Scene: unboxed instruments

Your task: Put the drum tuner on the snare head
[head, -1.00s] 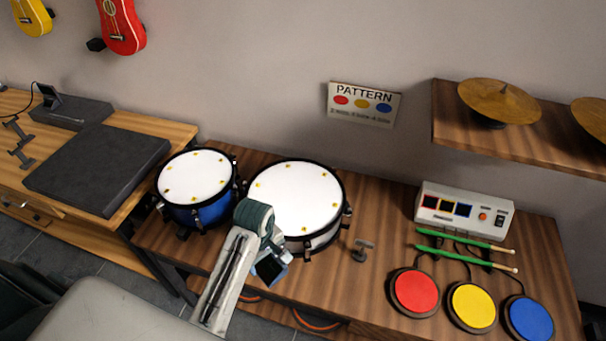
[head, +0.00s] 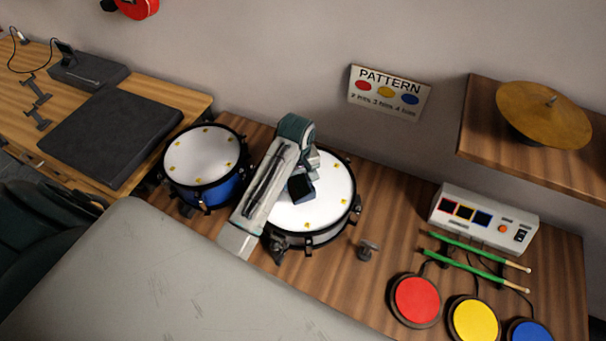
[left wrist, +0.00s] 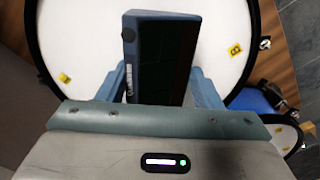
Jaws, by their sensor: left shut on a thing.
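The drum tuner (head: 300,189) is a small dark blue box with a black face. My left gripper (head: 306,175) is shut on it. It is over the white snare head (head: 330,188), on the wider drum with the pale shell. In the left wrist view the tuner (left wrist: 160,55) stands between the blue fingers of the gripper (left wrist: 160,85), with the snare head (left wrist: 75,35) behind it. I cannot tell whether the tuner touches the head. My left arm hides part of the drum. My right gripper is not in view.
A blue drum (head: 203,160) stands left of the snare. A small metal stand (head: 367,250), green drumsticks (head: 465,262), a white pattern box (head: 484,217) and red (head: 417,299), yellow (head: 474,319) and blue (head: 530,332) pads are on the wooden table at right. A cymbal (head: 543,113) sits on the shelf.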

